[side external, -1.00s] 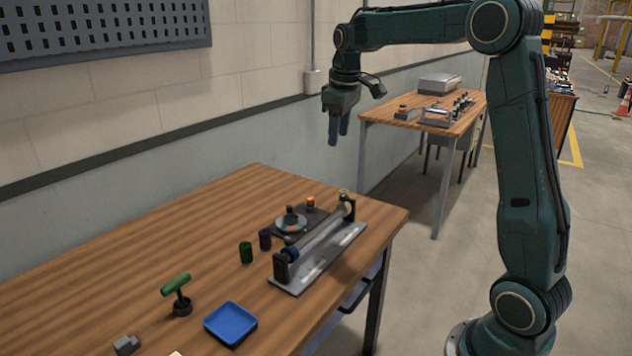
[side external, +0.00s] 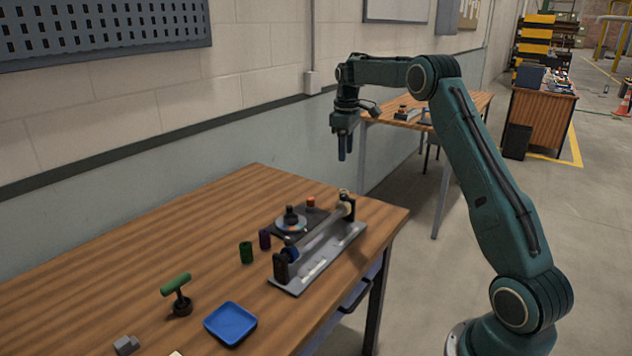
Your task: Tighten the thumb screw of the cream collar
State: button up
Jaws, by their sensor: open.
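The cream collar (side external: 347,209) is at the far right end of a grey roller stand (side external: 318,264) on the wooden table. A small light-coloured piece shows just above it; I cannot tell at this size whether it is the thumb screw. A dark blue collar (side external: 290,253) is at the near end of the stand. My gripper (side external: 345,155) points down with its fingers open and empty. In the picture it hangs above the far end of the stand, apart from the collar.
Behind the stand is a dark plate with a round disc (side external: 291,222) and an orange-topped piece (side external: 311,203). Green (side external: 246,253) and purple (side external: 265,240) cylinders stand left of it. A blue tray (side external: 230,324) and green-handled tool (side external: 177,290) are nearer. The table's back left is clear.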

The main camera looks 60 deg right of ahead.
aim_at(344, 195)
jog(key=shift+f, duration=0.15)
jog(key=f, duration=1.3)
jog(key=shift+d+f, duration=0.2)
grip_shut()
